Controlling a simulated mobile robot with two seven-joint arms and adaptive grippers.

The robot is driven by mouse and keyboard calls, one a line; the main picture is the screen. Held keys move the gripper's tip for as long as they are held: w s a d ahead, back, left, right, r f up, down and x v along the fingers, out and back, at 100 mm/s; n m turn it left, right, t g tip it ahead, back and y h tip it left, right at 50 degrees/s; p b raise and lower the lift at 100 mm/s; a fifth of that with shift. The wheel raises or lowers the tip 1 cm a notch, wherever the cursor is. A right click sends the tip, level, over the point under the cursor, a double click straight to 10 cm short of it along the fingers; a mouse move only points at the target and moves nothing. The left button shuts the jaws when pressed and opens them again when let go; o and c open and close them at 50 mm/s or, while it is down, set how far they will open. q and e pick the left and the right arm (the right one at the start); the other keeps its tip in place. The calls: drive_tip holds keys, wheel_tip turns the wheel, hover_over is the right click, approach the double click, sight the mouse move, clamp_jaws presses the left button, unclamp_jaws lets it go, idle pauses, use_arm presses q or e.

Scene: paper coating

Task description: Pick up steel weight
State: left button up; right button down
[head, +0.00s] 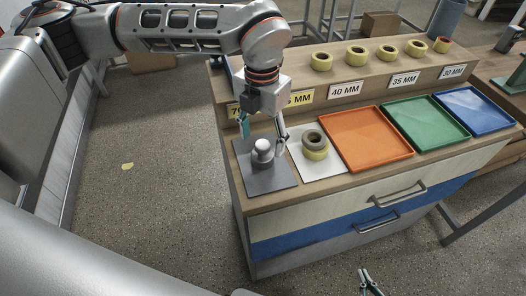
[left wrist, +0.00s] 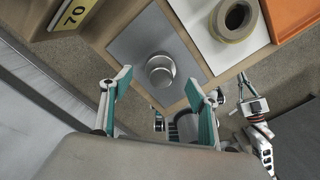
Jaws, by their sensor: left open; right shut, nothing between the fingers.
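The steel weight (head: 262,150) is a shiny knobbed cylinder standing upright on a dark grey mat (head: 277,181) at the left end of the wooden bench. In the left wrist view the weight (left wrist: 160,70) lies just ahead of the fingertips, centred between them. My left gripper (head: 263,132) points down above the weight, with its fingers apart and nothing held. Its teal-padded fingers also show in the left wrist view (left wrist: 158,85). My right gripper (head: 369,284) is low at the bottom edge of the head view, away from the bench, shut and empty.
A white sheet (head: 327,172) with stacked tape rolls (head: 315,146) lies right beside the mat. Orange (head: 366,158), green (head: 428,142) and blue trays (head: 475,127) continue rightward. A raised shelf with labels and several yellow rolls (head: 357,56) runs behind. Open floor lies left.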

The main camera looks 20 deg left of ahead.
sight(263, 144)
use_arm(q)
wheel_tip(263, 144, down, 5)
drive_tip(key=shift+r, duration=0.1)
drive_tip(key=c, duration=1.5)
drive_tip(key=shift+d, duration=0.1)
clamp_jaws()
drive_tip(key=shift+r, duration=0.15)
